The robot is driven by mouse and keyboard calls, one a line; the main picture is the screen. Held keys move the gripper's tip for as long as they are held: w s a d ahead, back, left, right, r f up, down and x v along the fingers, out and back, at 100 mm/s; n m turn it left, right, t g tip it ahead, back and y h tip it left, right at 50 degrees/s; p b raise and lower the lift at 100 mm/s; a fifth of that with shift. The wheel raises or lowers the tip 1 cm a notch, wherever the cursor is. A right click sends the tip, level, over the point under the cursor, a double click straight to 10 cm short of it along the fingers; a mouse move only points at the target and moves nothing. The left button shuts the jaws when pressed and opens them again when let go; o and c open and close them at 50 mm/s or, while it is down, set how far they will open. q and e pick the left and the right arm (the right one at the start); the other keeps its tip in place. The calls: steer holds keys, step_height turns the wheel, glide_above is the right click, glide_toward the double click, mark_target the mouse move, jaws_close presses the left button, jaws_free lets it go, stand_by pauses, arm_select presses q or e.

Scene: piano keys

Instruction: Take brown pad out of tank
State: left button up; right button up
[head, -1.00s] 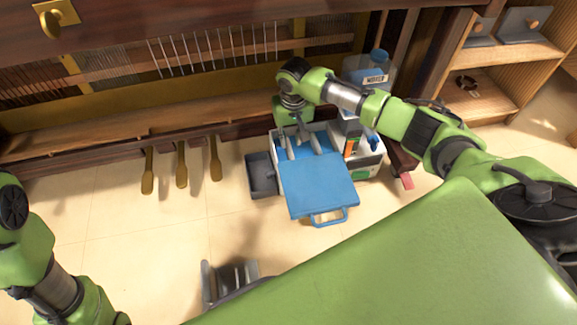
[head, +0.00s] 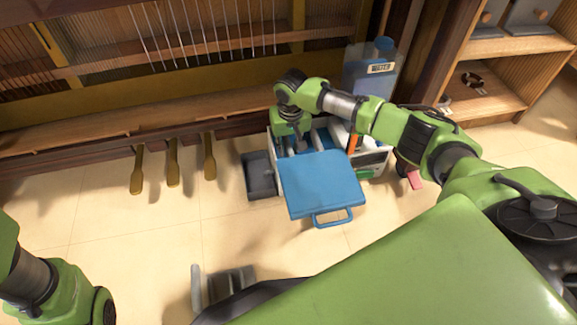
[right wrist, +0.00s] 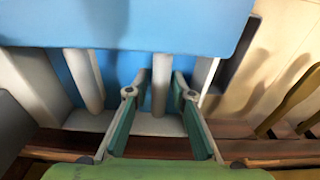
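An open white box with a blue inside, likely the tank (head: 373,163), stands on the floor. Its blue lid (head: 321,187) with a handle is tipped toward me. My right gripper (head: 301,146) points down into the box behind the lid. In the right wrist view its two green fingers (right wrist: 158,82) are apart, near white posts (right wrist: 160,85) and the blue inner wall (right wrist: 120,70). I cannot make out a brown pad in either view.
A grey tray (head: 260,178) lies left of the box. A water bottle (head: 372,68) stands behind it, and an orange item (head: 354,143) sits at its right. Piano pedals (head: 173,163) stick out at left. A wooden shelf (head: 478,100) is at right. Floor in front is mostly clear.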

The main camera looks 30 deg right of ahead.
steer(key=shift+f, duration=0.1)
stand_by(0.5)
steer(key=shift+f+p, duration=0.25)
steer(key=shift+p, duration=0.45)
jaws_close()
